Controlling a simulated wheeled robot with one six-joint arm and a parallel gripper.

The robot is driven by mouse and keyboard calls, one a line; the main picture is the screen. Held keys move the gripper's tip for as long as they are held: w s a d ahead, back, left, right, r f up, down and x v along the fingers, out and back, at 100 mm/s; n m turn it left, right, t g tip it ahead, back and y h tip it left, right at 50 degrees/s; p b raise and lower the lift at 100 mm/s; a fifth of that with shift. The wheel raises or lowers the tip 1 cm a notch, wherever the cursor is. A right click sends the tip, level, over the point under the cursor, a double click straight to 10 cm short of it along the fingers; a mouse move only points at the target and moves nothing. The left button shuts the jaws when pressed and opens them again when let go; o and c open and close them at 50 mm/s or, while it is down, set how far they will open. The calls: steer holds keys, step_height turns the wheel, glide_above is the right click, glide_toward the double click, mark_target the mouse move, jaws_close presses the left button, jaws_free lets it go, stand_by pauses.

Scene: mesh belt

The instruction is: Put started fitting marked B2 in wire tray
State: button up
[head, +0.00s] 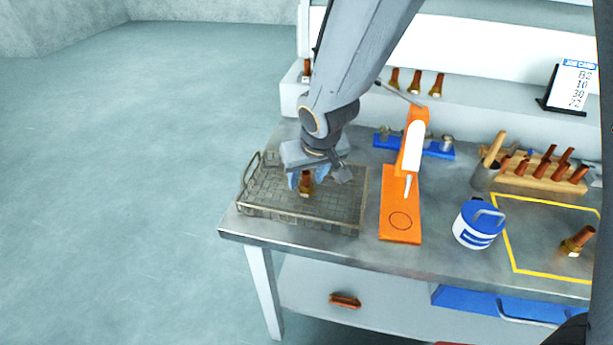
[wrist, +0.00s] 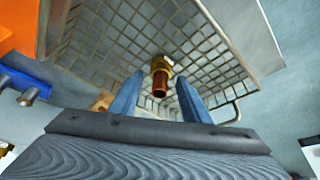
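The wire tray (head: 340,213) sits at the left end of the metal bench; its mesh fills much of the wrist view (wrist: 110,35). A copper-coloured fitting with a brass nut (head: 306,184) appears to stand upright in the tray, nut end down. My gripper (head: 307,182) is over the tray with its blue fingers around the fitting. In the wrist view the fitting (wrist: 160,78) lies between the fingertips with a gap on each side. I cannot read any mark on it. Another similar fitting (head: 577,241) stands inside the yellow outline at right.
An orange stand (head: 402,226) is right of the tray. Beyond it are a blue-lidded tub (head: 478,224) and a wooden rack (head: 540,176) of copper pieces. Several fittings (head: 416,82) stand on the back shelf. A job card (head: 574,84) reads B2, 10, 30, 22.

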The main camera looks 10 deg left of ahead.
steer(key=shift+r, duration=0.1)
steer(key=shift+r+p, duration=0.25)
steer(key=shift+p, duration=0.05)
steer(key=b+v, duration=0.1)
steer(key=v, duration=1)
steer(key=shift+s+r, duration=0.2)
steer(key=shift+r, duration=0.05)
steer(key=s+d+f+m, duration=0.1)
steer(key=d+f+m, duration=0.1)
steer(key=d, duration=0.6)
steer(key=s+d+f+m+g+h, duration=0.1)
steer(key=s+d+f+m, duration=0.1)
steer(key=d, duration=0.7)
steer(key=s+d+f+m+g+h, duration=0.1)
steer(key=s+d+f, duration=0.1)
steer(key=d, duration=0.7)
steer(key=shift+s+f+m, duration=0.25)
steer(key=shift+f+m, duration=0.15)
steer(key=shift+f, duration=0.25)
steer(key=shift+s+d, duration=0.1)
steer(key=shift+d, duration=0.05)
steer(key=shift+f, duration=0.2)
